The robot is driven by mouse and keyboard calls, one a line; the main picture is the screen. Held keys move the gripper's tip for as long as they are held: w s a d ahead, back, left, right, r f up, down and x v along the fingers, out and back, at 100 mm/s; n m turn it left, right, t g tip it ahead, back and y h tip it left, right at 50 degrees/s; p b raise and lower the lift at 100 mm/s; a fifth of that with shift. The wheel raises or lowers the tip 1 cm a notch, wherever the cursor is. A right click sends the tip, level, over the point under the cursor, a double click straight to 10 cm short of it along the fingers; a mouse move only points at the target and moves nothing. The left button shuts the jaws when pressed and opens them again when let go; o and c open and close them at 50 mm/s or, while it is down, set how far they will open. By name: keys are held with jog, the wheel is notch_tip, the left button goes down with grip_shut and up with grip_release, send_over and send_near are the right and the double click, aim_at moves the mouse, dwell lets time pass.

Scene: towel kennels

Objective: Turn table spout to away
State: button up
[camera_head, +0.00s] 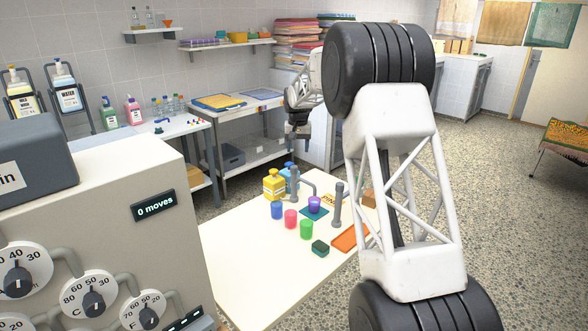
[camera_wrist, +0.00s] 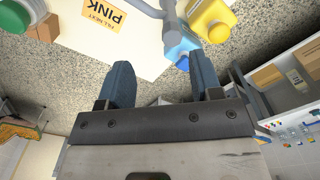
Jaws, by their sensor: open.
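The table spout (camera_head: 295,182) is a grey bent pipe standing on the cream table (camera_head: 250,245), beside the yellow and blue bottles. Its arm appears to reach right, towards the purple cup (camera_head: 314,203), though the view is small. In the wrist view a grey pipe (camera_wrist: 172,22) runs beyond my fingers, next to the blue bottle (camera_wrist: 180,47). My gripper (camera_head: 298,134) hangs above and behind the spout, pointing down. Its two blue-grey fingers (camera_wrist: 163,82) are apart with nothing between them. The gripper does not appear to touch the spout.
A yellow bottle (camera_head: 273,184) stands near the spout. Blue (camera_head: 277,210), pink (camera_head: 291,219) and green (camera_head: 306,229) cups stand in front. Another grey post (camera_head: 338,205) rises to the right. The near table is clear.

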aim_at(294, 166)
jog(key=w+f, duration=0.1)
jog(key=w+a+f, duration=0.1)
jog(key=shift+w+a+f, duration=0.2)
jog(key=shift+w+f, duration=0.2)
jog(key=shift+f, duration=0.15)
jog(key=shift+f, duration=3.75)
jog(key=shift+c, duration=0.2)
grip_shut()
